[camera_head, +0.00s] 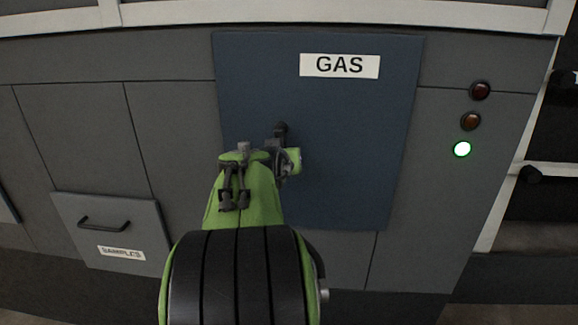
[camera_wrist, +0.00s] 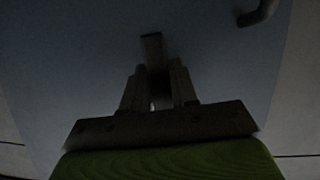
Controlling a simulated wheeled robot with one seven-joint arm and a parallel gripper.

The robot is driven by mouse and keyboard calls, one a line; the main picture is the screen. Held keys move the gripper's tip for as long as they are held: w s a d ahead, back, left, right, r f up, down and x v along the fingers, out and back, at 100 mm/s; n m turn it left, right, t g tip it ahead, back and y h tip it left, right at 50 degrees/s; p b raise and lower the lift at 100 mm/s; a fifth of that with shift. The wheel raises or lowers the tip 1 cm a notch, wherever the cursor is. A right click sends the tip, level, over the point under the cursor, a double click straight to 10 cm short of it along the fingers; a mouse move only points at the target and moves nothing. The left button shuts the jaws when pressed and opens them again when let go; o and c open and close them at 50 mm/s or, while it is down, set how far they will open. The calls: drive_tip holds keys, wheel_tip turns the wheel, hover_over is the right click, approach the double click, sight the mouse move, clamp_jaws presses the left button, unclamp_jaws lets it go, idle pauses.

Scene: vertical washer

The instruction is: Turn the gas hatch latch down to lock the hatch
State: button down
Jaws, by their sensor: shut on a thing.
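The gas hatch (camera_head: 350,130) is a flat blue panel with a white "GAS" label (camera_head: 340,65), and it sits in the grey cabinet front. A dark latch (camera_head: 281,130) sticks up from behind my gripper on the hatch's left half. My gripper (camera_head: 280,152) is at the latch, and its fingers are partly hidden by my wrist. In the dark wrist view, the fingers (camera_wrist: 157,88) are closed around the latch, whose end (camera_wrist: 152,48) shows beyond them against the hatch (camera_wrist: 90,50). The lower part of the latch is hidden.
A curved handle (camera_wrist: 259,12) shows at the top right of the wrist view. A "SAMPLES" drawer (camera_head: 110,230) with a black handle is at the lower left. A pale rail (camera_head: 330,12) runs above.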

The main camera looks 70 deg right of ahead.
drive_tip(key=shift+w+a+f+m+t+b, duration=0.1)
drive_tip(key=shift+w+m+t+b, duration=0.35)
drive_tip(key=shift+m+b, duration=0.15)
drive_tip(key=c, duration=1)
unclamp_jaws()
drive_tip(key=shift+o, duration=0.2)
drive_tip(key=shift+a, duration=0.1)
drive_tip(key=p+v, duration=0.1)
drive_tip(key=v, duration=1.4)
drive_tip(key=shift+a+r, duration=0.2)
drive_tip(key=shift+r, duration=0.15)
